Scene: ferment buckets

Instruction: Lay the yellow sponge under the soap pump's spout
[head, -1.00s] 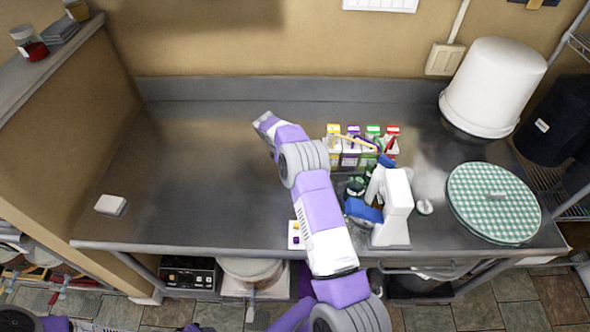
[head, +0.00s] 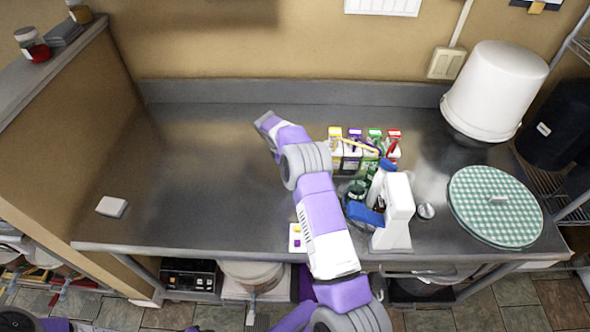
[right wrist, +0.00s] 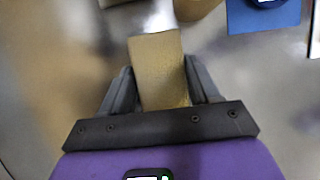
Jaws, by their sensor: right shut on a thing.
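The yellow sponge (right wrist: 160,68) is clamped between the two dark fingers of my right gripper (right wrist: 160,85) in the right wrist view, its far end sticking out past the fingertips. In the head view my right arm reaches up across the steel counter, and its gripper (head: 266,122) is over the counter left of the small cartons. The sponge is hidden there by the hand. I cannot pick out the soap pump or its spout with certainty; a blue-and-white bottle (head: 380,180) stands right of my arm. My left gripper is outside the frames.
Several coloured cartons (head: 353,143) stand right of my gripper. A checked round lid (head: 495,222) and a white bucket (head: 494,90) are at the right. The left counter is mostly clear.

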